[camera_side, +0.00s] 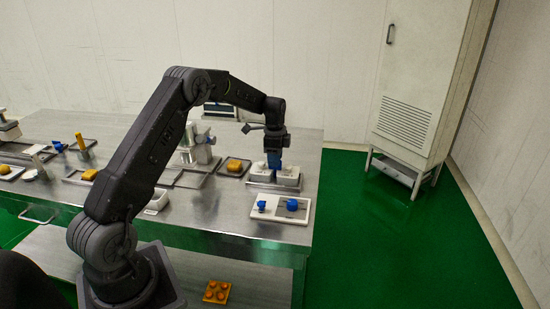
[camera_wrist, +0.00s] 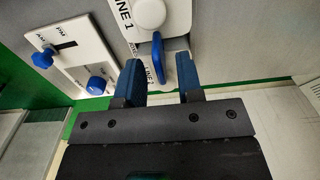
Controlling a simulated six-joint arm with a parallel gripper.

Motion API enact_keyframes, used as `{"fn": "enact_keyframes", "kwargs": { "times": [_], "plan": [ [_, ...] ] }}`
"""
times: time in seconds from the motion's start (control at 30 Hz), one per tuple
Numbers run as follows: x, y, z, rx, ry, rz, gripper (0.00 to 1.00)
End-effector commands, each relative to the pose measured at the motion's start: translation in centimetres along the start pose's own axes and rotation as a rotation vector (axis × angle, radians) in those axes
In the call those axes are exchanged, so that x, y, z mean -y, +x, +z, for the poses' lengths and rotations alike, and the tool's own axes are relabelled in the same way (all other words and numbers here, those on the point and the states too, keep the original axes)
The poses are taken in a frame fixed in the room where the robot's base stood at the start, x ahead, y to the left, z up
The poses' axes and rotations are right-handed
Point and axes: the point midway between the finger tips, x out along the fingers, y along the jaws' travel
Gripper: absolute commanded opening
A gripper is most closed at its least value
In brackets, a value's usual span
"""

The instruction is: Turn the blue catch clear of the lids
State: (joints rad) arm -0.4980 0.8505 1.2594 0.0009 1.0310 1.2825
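The blue catch (camera_wrist: 157,57) shows in the wrist view as a narrow upright blue piece beside a round white knob (camera_wrist: 149,13). It lies across white lids (camera_wrist: 178,18) marked "LINE 1". My gripper (camera_wrist: 160,64) is open, with one blue finger on each side of the catch. A gap shows on both sides, and I cannot tell the height between the fingertips and the catch. In the side view my gripper (camera_side: 274,162) points down over the white lids (camera_side: 289,173) at the bench's right end. There the catch cannot be told from the blue fingers.
A white panel (camera_side: 270,217) with two blue knobs stands just in front of the lids; it also shows in the wrist view (camera_wrist: 68,50). A tray with a yellow block (camera_side: 234,164) lies left of the lids. The steel bench (camera_side: 205,215) ends close to their right.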

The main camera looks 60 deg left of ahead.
Motion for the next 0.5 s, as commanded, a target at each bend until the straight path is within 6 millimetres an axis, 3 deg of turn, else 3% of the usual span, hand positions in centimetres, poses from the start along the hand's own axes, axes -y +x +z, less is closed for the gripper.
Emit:
{"fn": "enact_keyframes", "kwargs": {
  "times": [0.23,0.5],
  "plan": [
    [-0.01,0.09,0.00,0.000,0.000,0.000,0.34],
    [-0.01,0.06,0.00,0.000,0.000,0.000,0.09]
  ]
}}
